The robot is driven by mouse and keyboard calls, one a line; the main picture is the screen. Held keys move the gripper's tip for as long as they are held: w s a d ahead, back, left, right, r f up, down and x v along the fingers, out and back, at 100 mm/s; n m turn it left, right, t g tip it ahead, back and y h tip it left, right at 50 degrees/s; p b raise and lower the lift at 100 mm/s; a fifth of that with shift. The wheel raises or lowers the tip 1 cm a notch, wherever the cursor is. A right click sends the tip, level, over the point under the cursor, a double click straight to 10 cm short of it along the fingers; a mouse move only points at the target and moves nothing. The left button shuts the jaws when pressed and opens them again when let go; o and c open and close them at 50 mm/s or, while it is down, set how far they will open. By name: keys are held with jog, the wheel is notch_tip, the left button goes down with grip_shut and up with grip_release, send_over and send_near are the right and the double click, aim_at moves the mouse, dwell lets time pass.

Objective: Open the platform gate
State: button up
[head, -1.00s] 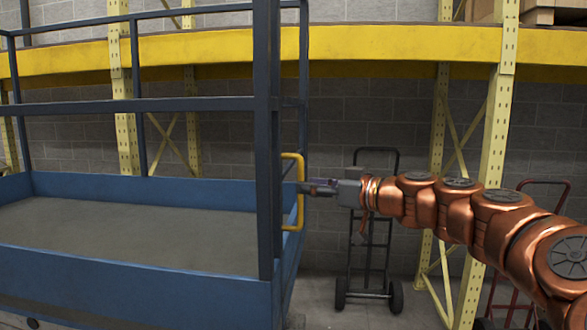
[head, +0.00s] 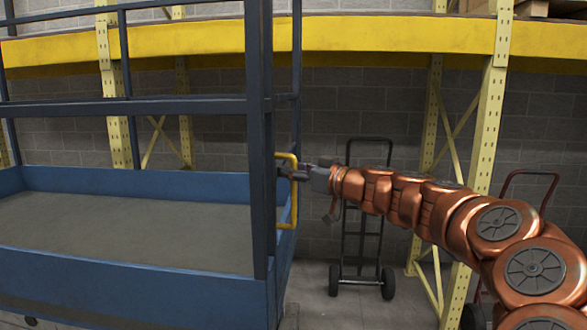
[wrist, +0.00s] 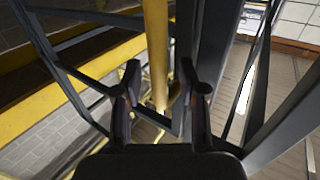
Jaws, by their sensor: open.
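The blue platform (head: 130,285) with dark rails fills the left of the head view. A yellow handle (head: 294,205) stands upright on the gate at its right end, next to the dark corner post (head: 259,130). My gripper (head: 290,174) is at the handle's upper part, reaching in from the right. In the wrist view the gripper (wrist: 160,95) is open, its two fingers apart, with the yellow handle bar (wrist: 156,45) running between or just beyond them. I cannot tell whether either finger touches the bar. The gate looks closed in line with the platform's end.
A black hand truck (head: 361,230) stands behind my arm by the block wall. A yellow rack upright (head: 487,120) and a red hand truck (head: 530,185) are at the right. A yellow rack beam (head: 390,38) crosses above.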

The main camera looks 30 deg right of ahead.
grip_shut()
dwell(0.7)
